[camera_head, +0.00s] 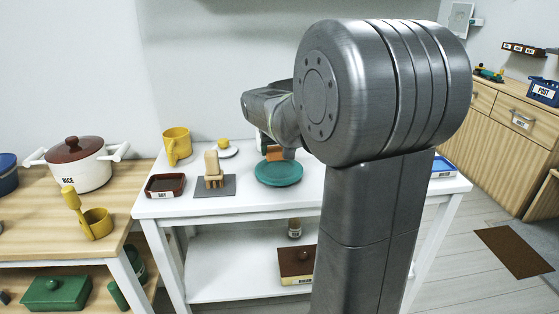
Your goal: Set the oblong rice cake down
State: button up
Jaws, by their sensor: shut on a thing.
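My gripper (267,143) is mostly hidden behind my arm, above the back of the teal round plate (279,174). It is shut on a small orange-brown block (275,153), which I take for the oblong rice cake. Only part of the block shows, so its full shape is hidden. I cannot tell whether it touches the plate. The front of the plate is bare.
A brown SOY tray (165,186), a yellow mug (177,145) and a white saucer (232,153) stand nearby.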

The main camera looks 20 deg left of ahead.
aim_at(280, 155)
jog(key=shift+f, duration=1.6)
jog(key=shift+f+b, duration=0.1)
jog(key=shift+b, duration=0.2)
jog(key=shift+f, duration=0.15)
jog(key=o, duration=1)
jog(key=shift+r, duration=0.4)
jog(key=p+v, duration=0.1)
jog(key=v, duration=1)
jog(key=shift+s+d+r+p, duration=0.2)
jog(key=shift+d+r+p, duration=0.1)
jog(key=shift+p, duration=0.1)
